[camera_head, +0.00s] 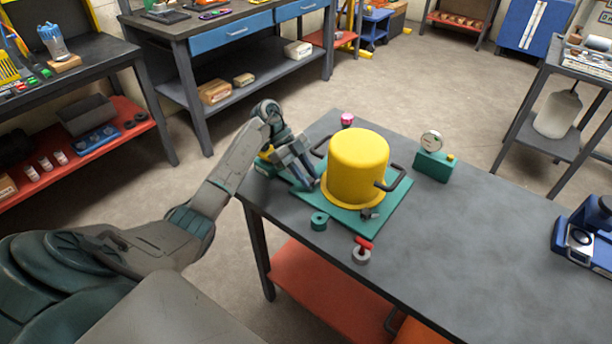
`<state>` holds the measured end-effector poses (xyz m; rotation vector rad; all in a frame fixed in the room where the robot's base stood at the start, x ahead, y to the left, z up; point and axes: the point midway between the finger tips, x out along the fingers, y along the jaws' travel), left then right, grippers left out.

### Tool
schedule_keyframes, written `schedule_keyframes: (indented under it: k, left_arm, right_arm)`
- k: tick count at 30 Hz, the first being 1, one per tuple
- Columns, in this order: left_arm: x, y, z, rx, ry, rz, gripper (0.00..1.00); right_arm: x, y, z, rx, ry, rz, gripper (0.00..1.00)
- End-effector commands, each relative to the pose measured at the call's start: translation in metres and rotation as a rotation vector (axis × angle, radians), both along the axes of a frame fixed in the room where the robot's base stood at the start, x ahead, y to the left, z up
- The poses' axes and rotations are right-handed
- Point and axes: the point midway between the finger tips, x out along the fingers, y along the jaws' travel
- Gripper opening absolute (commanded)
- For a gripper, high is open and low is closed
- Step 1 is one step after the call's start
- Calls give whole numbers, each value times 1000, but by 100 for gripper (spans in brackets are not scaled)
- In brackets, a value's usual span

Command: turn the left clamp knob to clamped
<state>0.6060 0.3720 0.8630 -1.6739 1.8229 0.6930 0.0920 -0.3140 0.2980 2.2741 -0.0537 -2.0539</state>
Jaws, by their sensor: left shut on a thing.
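A yellow motor housing (358,165) with dark side handles stands upright on a green base plate (393,215) on the grey table. My left gripper (309,185) reaches down to the plate just left of the housing. Its fingers are shut on the left clamp knob, which they hide, so I cannot tell which way the knob points. A small dark clamp (370,213) sits at the plate's front, right of the housing's foot. My right gripper is not in view.
A green block with a round gauge (432,142) stands right of the housing. A green ring (319,220), a red-handled grey part (362,250) and a pink-topped part (347,120) stand around the plate. The table's right part (480,230) is mostly clear.

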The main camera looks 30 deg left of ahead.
Motion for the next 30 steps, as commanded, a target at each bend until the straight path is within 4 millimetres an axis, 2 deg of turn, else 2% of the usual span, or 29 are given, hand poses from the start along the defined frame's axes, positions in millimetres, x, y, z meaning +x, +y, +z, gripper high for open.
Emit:
schedule_keyframes:
  k: [10,11,13,14,23,26,30]
  left_arm:
    - [0,1,0,2,0,0,2]
    - [0,1,0,2,0,0,31]
    - [0,0,0,2,0,0,45]
    - [0,0,0,2,0,0,47]
    - [0,2,1,1,0,0,47]
    - [1,8,6,1,-1,-1,47]
    - [3,26,23,3,-3,1,47]
  right_arm:
    - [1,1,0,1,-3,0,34]
    - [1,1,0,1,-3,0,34]
    - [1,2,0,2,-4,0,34]
    - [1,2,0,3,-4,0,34]
    - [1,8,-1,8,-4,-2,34]
    - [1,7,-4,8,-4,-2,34]
    - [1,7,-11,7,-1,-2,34]
